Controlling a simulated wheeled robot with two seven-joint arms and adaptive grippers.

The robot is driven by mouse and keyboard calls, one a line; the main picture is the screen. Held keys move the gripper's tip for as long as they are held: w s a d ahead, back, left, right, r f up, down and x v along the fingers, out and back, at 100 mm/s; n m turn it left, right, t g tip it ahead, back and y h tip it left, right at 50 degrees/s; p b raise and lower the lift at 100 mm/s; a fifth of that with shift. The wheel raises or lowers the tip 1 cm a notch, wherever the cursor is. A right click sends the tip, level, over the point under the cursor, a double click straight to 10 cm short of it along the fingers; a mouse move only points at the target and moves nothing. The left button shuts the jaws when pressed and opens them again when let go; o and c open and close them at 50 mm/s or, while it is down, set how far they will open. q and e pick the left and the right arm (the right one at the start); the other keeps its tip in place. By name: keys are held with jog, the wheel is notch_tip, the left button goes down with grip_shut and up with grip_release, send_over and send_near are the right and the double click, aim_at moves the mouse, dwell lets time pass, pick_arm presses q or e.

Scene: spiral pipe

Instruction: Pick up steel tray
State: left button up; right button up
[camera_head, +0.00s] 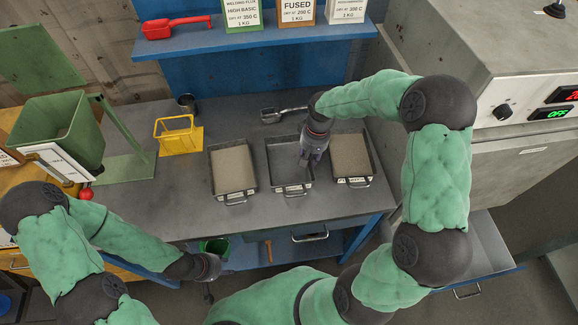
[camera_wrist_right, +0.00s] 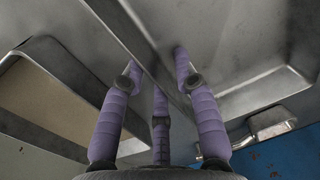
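Three steel trays stand in a row on the grey workbench. The middle steel tray (camera_head: 292,187) looks empty; the left tray (camera_head: 214,170) and right tray (camera_head: 368,160) hold a tan fill. My right gripper (camera_head: 311,158) points down at the middle tray's right side. In the right wrist view, its purple fingers (camera_wrist_right: 155,64) are spread, with a steel tray wall (camera_wrist_right: 135,38) running between them. I cannot tell whether they touch it. My left gripper (camera_head: 213,268) is low, in front of the bench, away from the trays; its fingers are too small to read.
A metal scoop (camera_head: 283,113) lies behind the trays. A yellow basket (camera_head: 175,135), a dark cup (camera_head: 187,103) and a green hopper (camera_head: 62,130) stand to the left. A blue shelf (camera_head: 225,40) runs above the back. A grey machine (camera_head: 500,90) stands right. The bench's front left is clear.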

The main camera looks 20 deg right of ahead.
grip_shut()
jog(key=shift+r, duration=0.25)
